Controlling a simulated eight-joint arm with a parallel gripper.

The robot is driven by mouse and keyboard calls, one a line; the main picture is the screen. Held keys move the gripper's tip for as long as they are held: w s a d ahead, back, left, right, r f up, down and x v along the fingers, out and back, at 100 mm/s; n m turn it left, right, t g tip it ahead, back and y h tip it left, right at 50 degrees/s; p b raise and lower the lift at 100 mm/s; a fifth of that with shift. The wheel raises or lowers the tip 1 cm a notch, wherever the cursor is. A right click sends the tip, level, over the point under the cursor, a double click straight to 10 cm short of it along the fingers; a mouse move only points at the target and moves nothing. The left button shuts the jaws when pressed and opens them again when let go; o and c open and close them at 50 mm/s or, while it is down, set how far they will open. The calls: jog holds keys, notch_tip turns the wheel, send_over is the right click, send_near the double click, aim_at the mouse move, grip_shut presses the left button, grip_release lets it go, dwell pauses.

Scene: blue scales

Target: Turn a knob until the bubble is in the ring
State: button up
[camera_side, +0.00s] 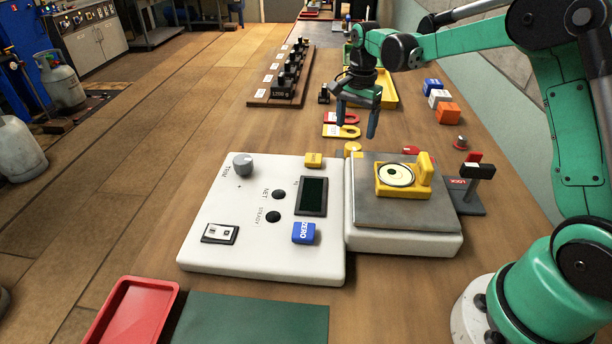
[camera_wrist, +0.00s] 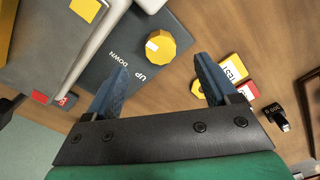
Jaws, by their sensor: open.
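The yellow faceted knob (camera_side: 352,148) is at the back edge of the scale. In the wrist view the knob (camera_wrist: 168,46) is on a dark plate marked UP and DOWN. My gripper (camera_side: 356,123) is open and empty above and behind the knob. In the wrist view its blue fingers (camera_wrist: 160,64) are apart, with the knob between and just beyond their tips. The yellow bubble level (camera_side: 424,172) sits on the grey scale pan (camera_side: 375,212). Its round pale vial has a dark ring; I cannot make out the bubble's exact place.
A white panel (camera_side: 205,255) with a grey TRIM knob (camera_side: 243,163) and blue ZERO button (camera_side: 303,234) adjoins the pan. The lock post (camera_side: 472,180) stands right of it. Red and yellow tags (camera_side: 342,131) lie behind. A red tray (camera_side: 130,310) is in front.

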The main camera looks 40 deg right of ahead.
aim_at(353, 146)
jog(key=shift+d+f, duration=0.1)
jog(key=shift+f, duration=2.85)
grip_shut()
jog(key=n, duration=0.5)
jog(key=shift+n, duration=2.3)
